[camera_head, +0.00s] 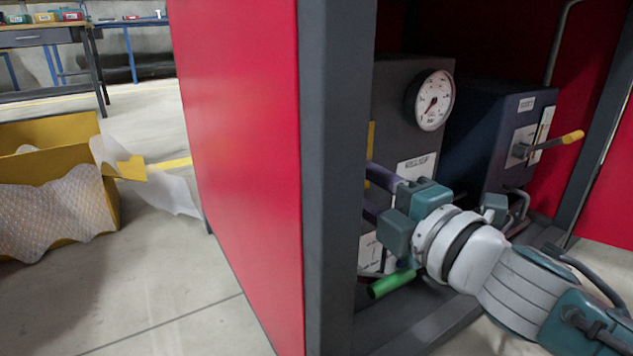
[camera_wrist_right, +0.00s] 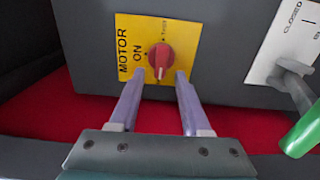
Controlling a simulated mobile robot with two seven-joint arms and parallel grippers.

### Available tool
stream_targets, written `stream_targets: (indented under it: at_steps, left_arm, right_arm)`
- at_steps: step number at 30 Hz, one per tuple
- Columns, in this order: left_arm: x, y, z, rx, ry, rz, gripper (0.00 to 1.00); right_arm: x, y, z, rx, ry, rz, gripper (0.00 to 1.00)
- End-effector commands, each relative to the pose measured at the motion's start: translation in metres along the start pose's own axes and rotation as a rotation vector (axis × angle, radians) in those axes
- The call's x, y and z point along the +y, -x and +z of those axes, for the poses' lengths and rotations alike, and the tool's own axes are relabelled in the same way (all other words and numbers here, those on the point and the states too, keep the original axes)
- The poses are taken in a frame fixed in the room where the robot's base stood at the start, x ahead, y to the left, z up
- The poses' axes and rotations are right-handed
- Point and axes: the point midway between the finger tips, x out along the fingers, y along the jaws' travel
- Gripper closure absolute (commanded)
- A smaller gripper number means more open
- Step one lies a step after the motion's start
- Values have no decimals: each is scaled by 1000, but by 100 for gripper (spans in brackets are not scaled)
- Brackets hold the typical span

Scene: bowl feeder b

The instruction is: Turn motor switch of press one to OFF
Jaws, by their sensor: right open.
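The motor switch (camera_wrist_right: 161,61) is a red rotary knob on a yellow plate (camera_wrist_right: 127,30) marked MOTOR and ON, in the right wrist view. Its grip bar runs roughly up and down in that picture; I cannot tell which mark it points at. My right gripper (camera_wrist_right: 160,79) is open, its two purple fingers apart with their tips at either side of the knob's lower part. I cannot tell if they touch it. In the head view the right gripper reaches into the red cabinet, and the post hides the knob. My left gripper is not in view.
A grey post (camera_head: 336,150) and red panel (camera_head: 245,150) stand left of my right arm. A dial gauge (camera_head: 434,100), a yellow-tipped lever (camera_head: 555,143) and a green handle (camera_head: 391,284) are near it. A yellow crate (camera_head: 60,136) with bubble wrap stands on the open floor left.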

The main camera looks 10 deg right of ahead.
Motion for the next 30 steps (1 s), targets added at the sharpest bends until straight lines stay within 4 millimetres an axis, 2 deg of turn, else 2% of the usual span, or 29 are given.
stream_targets:
  at_steps: [5,12,15,21,30]
  left_arm:
    - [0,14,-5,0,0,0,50]
    - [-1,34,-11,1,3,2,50]
    - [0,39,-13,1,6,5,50]
    - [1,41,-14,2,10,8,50]
    - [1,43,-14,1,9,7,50]
  right_arm:
    - [3,22,0,-1,-2,-3,52]
    - [3,71,0,-1,-2,-4,52]
    - [2,86,0,-1,-2,-3,52]
    - [1,98,0,0,0,0,52]
    - [3,98,0,-3,-2,-1,52]
